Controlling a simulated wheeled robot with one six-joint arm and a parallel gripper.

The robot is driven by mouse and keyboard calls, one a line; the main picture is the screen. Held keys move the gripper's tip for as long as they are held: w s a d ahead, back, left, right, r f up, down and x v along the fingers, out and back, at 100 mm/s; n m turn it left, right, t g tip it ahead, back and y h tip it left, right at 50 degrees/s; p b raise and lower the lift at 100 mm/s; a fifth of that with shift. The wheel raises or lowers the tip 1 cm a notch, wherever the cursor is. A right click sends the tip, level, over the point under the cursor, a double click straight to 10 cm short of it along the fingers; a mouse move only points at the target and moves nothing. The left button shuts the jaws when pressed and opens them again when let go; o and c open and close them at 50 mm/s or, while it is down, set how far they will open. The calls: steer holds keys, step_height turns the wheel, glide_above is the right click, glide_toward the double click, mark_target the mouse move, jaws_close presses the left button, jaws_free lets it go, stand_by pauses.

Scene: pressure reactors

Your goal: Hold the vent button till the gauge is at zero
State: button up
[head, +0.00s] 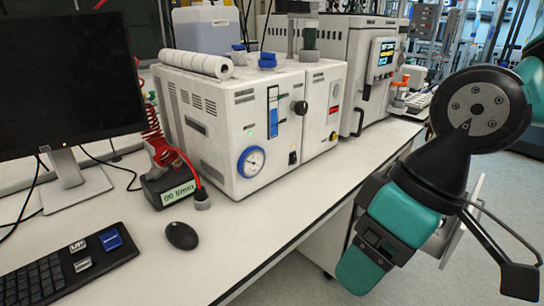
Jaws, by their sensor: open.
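A round blue-rimmed gauge (251,162) with a white dial is low on the front of the white bench unit (225,125). Its needle is too small to read. Beside it are a black switch (293,157), a black knob (300,107) and a small round control (333,136) on the right panel. I cannot tell which is the vent button. My gripper (450,263) is at the right, off the front edge of the bench, with its black fingers apart and empty. It is well clear of the unit, touching nothing. Part of it overlaps my teal arm parts.
A monitor (65,80), keyboard (70,265) and mouse (182,236) are at the left. A black box with a red coiled hose (152,135) stands by the unit. Another white instrument with a screen (382,58) stands farther back.

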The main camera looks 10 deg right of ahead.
jaws_close()
stand_by(0.3)
stand_by(1.5)
